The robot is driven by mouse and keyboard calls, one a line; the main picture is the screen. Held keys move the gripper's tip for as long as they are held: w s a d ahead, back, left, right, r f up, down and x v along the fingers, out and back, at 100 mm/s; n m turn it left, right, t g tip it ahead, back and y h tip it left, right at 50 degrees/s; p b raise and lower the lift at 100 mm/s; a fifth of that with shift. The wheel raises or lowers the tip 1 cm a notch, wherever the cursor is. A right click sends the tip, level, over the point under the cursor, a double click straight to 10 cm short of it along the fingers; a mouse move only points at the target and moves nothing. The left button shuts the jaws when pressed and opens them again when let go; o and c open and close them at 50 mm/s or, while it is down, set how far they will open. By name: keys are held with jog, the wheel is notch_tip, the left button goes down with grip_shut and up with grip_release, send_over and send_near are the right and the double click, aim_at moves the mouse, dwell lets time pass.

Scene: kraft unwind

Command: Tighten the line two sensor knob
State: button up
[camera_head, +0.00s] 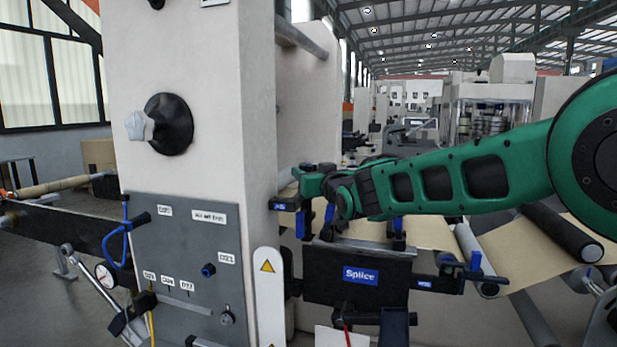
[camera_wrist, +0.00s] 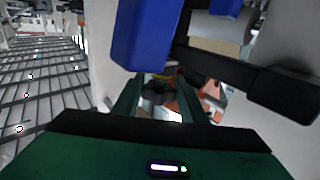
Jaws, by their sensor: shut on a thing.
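My gripper (camera_head: 308,182) is at the left end of my green arm in the head view, in front of the cream machine column. It is close to a black bar end with a blue label (camera_head: 284,204). In the wrist view, my gripper's two green fingers (camera_wrist: 160,92) are closed around a small dark part, which appears to be the sensor knob (camera_wrist: 154,97); its outline is mostly hidden. A large blue block (camera_wrist: 145,38) and a black bar (camera_wrist: 235,75) stand close beyond the fingers. I cannot read the line number at the gripped part.
A black splice unit (camera_head: 345,276) with blue clamps stands below my arm. A grey panel (camera_head: 190,255) and a black round mount with a pale knob (camera_head: 168,125) are on the column at left. Kraft web (camera_head: 520,255) runs over rollers at right.

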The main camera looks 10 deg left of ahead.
jog(key=shift+m+t+h, duration=0.65)
jog(key=shift+m+h, duration=0.3)
jog(key=shift+h, duration=0.4)
jog(key=shift+m+t+h, duration=0.65)
jog(key=shift+m+h, duration=0.3)
jog(key=shift+h, duration=0.4)
jog(key=shift+r+m+h, duration=0.1)
jog(key=shift+m+h, duration=0.5)
jog(key=shift+h, duration=0.6)
jog(key=o, duration=1.1)
jog(key=shift+r, duration=0.1)
jog(key=shift+c, duration=0.2)
jog(key=shift+s, duration=0.1)
jog(key=s+d, duration=0.1)
jog(key=s, duration=0.9)
jog(key=shift+s+d, duration=0.2)
jog(key=shift+d, duration=0.05)
